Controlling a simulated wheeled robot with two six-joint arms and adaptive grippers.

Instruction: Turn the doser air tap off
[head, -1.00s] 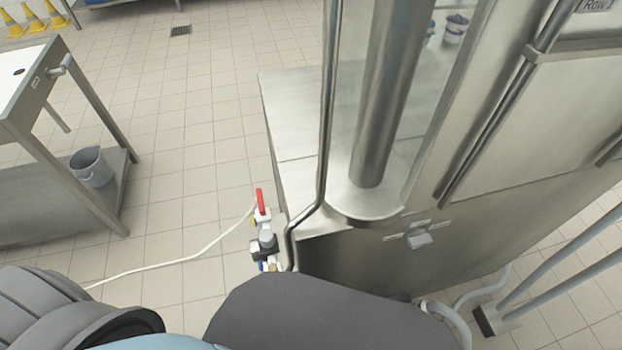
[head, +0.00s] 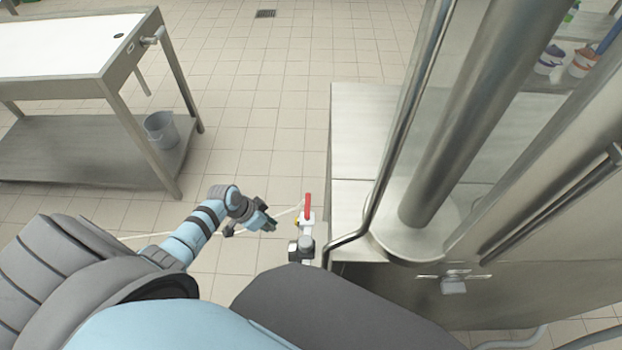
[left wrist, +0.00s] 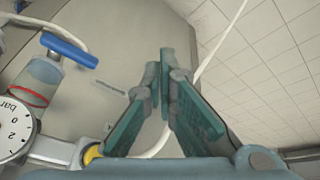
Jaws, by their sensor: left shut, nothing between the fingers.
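The tap's red lever (head: 308,206) stands roughly upright on a white and grey fitting (head: 306,228) at the left side of the steel machine. My left gripper (head: 266,221) is just left of the lever, apart from it. In the left wrist view its teal fingers (left wrist: 165,78) are shut and empty. That view also shows a blue handle (left wrist: 68,50), a round pressure gauge (left wrist: 14,128) and a yellow fitting (left wrist: 93,154) to the left of the fingers. The red lever cannot be made out there. My right gripper is not in view.
The steel machine (head: 352,135) fills the right side, with a bent metal pipe (head: 372,222) close to the tap. A pale hose (head: 284,213) runs left from the tap. A steel table (head: 60,50) with a bucket (head: 161,130) stands left. Tiled floor lies open between.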

